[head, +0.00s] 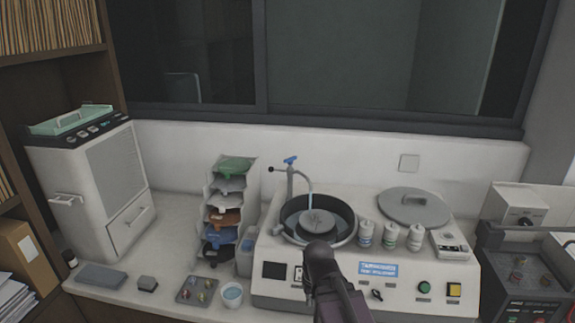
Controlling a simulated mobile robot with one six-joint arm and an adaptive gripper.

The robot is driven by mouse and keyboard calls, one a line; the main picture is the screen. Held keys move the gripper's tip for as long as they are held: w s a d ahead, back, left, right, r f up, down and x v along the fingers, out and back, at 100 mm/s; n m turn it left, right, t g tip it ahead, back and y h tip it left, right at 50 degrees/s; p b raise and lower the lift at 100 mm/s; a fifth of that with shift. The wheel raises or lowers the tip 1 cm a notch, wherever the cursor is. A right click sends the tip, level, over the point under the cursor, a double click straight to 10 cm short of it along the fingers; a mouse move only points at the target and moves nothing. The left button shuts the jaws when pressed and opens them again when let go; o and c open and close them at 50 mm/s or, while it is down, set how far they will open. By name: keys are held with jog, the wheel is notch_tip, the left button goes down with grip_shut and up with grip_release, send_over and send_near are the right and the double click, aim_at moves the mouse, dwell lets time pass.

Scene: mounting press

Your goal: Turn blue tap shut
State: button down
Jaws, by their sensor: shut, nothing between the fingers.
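The blue tap (290,160) is a small blue handle on top of a thin grey upright pipe behind the round basin. A curved spout (305,176) leads from the pipe towards the basin, and a pale streak hangs below its end. The round dark-rimmed basin (350,229) holds a grey disc (318,222). My gripper (319,248) is dark and shut, with nothing held. In the picture it is in front of the basin's near rim, below and right of the tap, and apart from the tap. My arm hides part of the machine's front.
The white machine (262,297) carries several small bottles (390,235) and a round grey lid (415,207) right of the basin. A rack of coloured trays (228,205) stands left of the tap. A white cup (232,294) is at the counter's front. The wall behind the tap is clear.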

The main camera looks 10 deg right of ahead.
aim_at(290, 160)
jog(key=w+a+r+m+t+y, duration=0.1)
jog(key=w+a+r+t+y, duration=0.1)
jog(key=w, duration=0.4)
jog(key=w+a+r+m+t+y+p, duration=0.1)
jog(key=w+a+r+t+y, duration=0.1)
jog(key=w+a+r+t, duration=0.2)
jog(key=w+a+r+m+t+y, duration=0.1)
jog(key=w+a+r+m+t, duration=0.1)
jog(key=w+r, duration=0.4)
jog(key=shift+w+a+r+t+y+p, duration=0.15)
jog(key=shift+w+a+t, duration=0.25)
jog(key=shift+w, duration=0.3)
jog(key=shift+w+a+r+t+y+p, duration=0.1)
jog(key=shift+w+a+t, duration=0.1)
jog(key=shift+w+t, duration=0.45)
jog(key=shift+w+a+r+t+y+p, duration=0.15)
jog(key=shift+w+a+t, duration=0.2)
jog(key=shift+w, duration=0.4)
jog(key=w+d+r+m+t+h+p, duration=0.1)
jog(key=w+d+r+m+t+h, duration=0.5)
jog(key=m, duration=1.1)
jog(key=shift+w+d+r+h+p, duration=0.3)
jog(key=shift+w+d+r+h, duration=1.5)
jog(key=shift+h, duration=0.9)
jog(key=shift+s+d+f, duration=0.1)
jog(key=shift+s+f, duration=0.05)
jog(key=shift+s, duration=0.05)
jog(key=shift+w, duration=0.1)
